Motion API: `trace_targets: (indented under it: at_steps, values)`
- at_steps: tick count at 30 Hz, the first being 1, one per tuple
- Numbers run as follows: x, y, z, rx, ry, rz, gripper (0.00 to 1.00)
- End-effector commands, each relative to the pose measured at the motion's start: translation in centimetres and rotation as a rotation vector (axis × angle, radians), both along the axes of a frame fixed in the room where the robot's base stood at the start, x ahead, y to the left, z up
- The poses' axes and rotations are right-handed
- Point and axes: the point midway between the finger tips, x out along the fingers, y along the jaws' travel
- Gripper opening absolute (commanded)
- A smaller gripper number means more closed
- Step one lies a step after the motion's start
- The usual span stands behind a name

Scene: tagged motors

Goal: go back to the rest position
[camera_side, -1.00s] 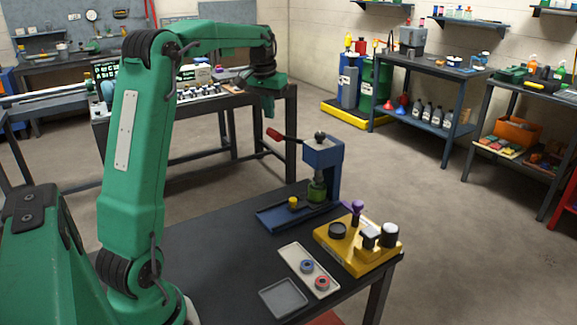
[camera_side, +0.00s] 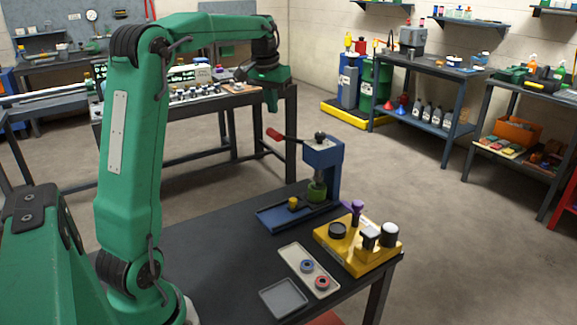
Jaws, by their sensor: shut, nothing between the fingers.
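My green arm stands at the left of the dark workbench (camera_side: 200,255), its forearm raised and reaching right. My gripper (camera_side: 271,104) hangs at its end, pointing down, in the air above and left of the blue press (camera_side: 322,158). It is shut and empty, touching nothing. The press stands at the back of the bench with a red-handled lever (camera_side: 275,134). A green cylindrical part (camera_side: 316,191) sits under its ram. A small yellow piece (camera_side: 293,203) lies on the press's blue base.
A yellow fixture (camera_side: 350,256) with black and purple-handled pieces stands at the bench's right. The bench's left middle is clear.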

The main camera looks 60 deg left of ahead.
Motion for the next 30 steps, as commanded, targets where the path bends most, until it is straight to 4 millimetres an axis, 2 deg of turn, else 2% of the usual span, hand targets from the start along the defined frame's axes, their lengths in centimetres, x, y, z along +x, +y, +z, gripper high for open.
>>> trace_targets:
  at_steps: [7, 16, 23, 30]
  values:
    - [-2.0, -6.3, 1.4, 0.021, -0.042, -0.085, 0.00]
    - [-6.2, -13.7, 1.5, 0.041, -0.102, -0.197, 0.00]
    - [-10.1, -18.4, 0.5, 0.051, -0.149, -0.281, 0.00]
    - [-14.5, -22.4, -1.6, 0.057, -0.200, -0.370, 0.00]
